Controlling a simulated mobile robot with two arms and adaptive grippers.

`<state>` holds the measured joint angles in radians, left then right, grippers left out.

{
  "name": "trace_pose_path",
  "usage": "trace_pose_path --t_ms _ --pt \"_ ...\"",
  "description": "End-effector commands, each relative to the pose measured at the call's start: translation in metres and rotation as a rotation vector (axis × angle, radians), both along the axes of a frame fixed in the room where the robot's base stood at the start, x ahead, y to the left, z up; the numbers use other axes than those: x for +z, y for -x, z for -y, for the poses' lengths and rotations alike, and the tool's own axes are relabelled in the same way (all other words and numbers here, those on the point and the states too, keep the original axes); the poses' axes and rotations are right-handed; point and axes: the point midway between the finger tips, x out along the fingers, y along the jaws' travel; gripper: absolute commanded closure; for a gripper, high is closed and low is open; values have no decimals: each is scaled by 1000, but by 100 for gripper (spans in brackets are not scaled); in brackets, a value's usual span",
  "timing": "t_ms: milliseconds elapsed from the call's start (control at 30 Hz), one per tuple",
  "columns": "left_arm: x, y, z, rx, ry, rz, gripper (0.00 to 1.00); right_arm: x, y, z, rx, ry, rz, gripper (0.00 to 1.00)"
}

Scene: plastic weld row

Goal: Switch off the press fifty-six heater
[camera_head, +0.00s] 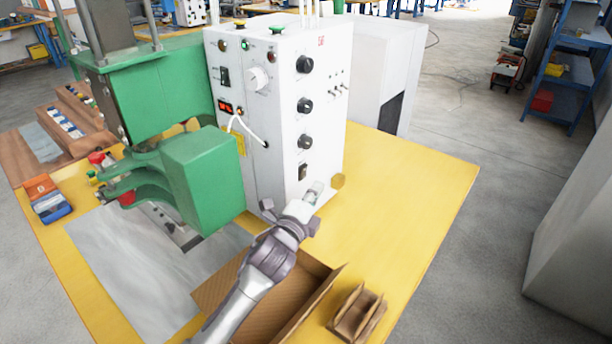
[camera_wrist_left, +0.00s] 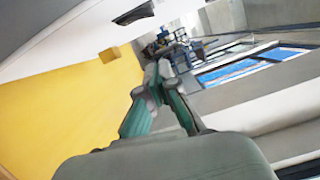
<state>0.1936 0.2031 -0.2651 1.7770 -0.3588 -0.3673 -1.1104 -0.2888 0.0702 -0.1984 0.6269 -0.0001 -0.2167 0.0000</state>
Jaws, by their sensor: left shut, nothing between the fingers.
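The white control cabinet (camera_head: 280,122) of the green press (camera_head: 205,172) stands on a yellow table. Its right face carries several round black knobs and, low down, a black rocker switch (camera_head: 303,171). A black switch also shows at the top of the left wrist view (camera_wrist_left: 133,12). Another black switch (camera_head: 224,76) is on the cabinet's left face. Labels are too small to read, and I cannot tell either switch's position. My left gripper (camera_head: 315,188) is shut and empty, just below and right of the low switch. Its closed fingers show in the wrist view (camera_wrist_left: 158,70).
A cardboard box (camera_head: 212,290) lies below my left arm, with a small wooden holder (camera_head: 357,315) beside it. A small tan block (camera_head: 338,181) is right beside the gripper. The yellow table (camera_head: 415,200) is clear to the right.

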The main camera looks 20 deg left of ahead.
Motion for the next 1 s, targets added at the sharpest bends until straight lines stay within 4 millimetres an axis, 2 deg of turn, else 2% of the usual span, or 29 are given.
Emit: trace_pose_path --t_ms 100,200,400,800,967,1000 --pt "2 -25 3 1 2 0 100 2 8 1 0 2 -13 100" --pt "5 -28 -17 3 -4 0 100 8 16 2 1 3 -25 100" --pt "5 -33 -33 0 -2 -1 100 12 19 8 4 11 -29 100" --pt "6 -34 -36 0 1 0 100 13 14 9 5 13 -23 100" --pt "15 -37 -43 1 77 -29 100 33 13 9 5 12 -21 100" --pt "10 -37 -43 0 91 -34 100 30 13 9 5 12 -20 100"
